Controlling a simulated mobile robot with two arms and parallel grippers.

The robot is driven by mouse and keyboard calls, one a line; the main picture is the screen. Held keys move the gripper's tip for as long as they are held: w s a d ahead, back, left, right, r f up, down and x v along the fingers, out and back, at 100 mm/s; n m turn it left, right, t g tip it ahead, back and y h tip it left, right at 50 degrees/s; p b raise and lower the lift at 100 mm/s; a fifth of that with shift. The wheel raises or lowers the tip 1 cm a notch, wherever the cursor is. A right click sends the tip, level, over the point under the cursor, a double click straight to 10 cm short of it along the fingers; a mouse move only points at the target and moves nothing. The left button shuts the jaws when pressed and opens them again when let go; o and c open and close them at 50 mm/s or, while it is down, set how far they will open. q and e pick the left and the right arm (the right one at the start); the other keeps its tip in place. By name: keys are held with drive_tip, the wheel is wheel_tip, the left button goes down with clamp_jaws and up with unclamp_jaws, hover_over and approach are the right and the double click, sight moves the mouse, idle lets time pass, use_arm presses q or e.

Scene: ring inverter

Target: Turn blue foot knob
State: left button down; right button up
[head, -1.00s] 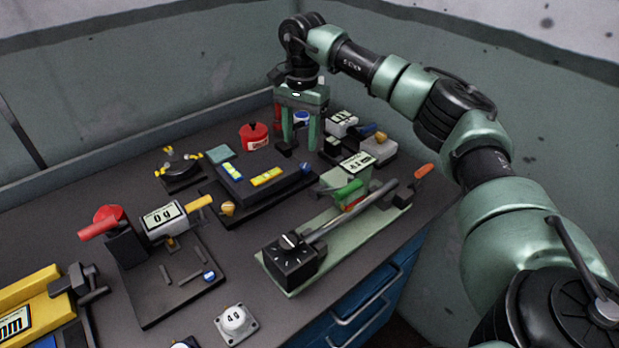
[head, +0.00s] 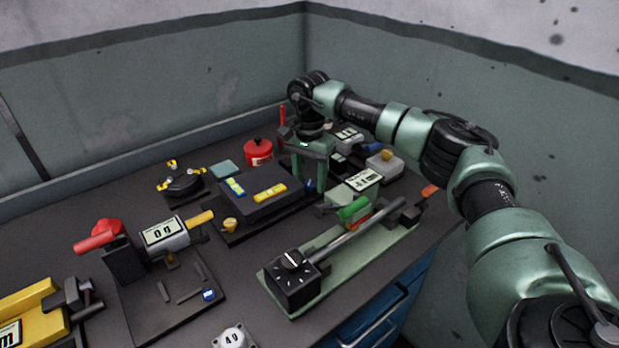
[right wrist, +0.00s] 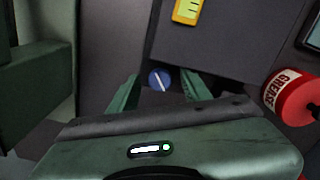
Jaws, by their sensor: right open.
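The blue foot knob (right wrist: 160,79) is round with a white line across its top. It sits at the corner of a dark block that carries yellow vials, and in the head view the plate's far right end is mostly hidden behind my gripper. My right gripper (right wrist: 160,92) is open, pointing down, with one finger on each side of the knob; I cannot tell whether they touch it. In the head view the right gripper (head: 309,183) is at the right end of the dark level block (head: 255,206). My left gripper is not in view.
A red canister (head: 258,152) stands behind the block. A green-based bar device (head: 335,262) lies in front. A grey device with a yellow knob (head: 384,167) is close on the right. A yellow foot knob (head: 230,225) is at the block's near left. Another blue knob (head: 208,295) is on the left-front device.

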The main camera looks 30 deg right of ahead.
clamp_jaws()
drive_tip(key=shift+m, duration=0.4)
drive_tip(key=shift+r+m+p, duration=0.1)
drive_tip(key=shift+m+p, duration=0.5)
drive_tip(key=shift+m, duration=0.3)
drive_tip(key=shift+m+p, duration=0.5)
drive_tip(key=shift+m, duration=1)
unclamp_jaws()
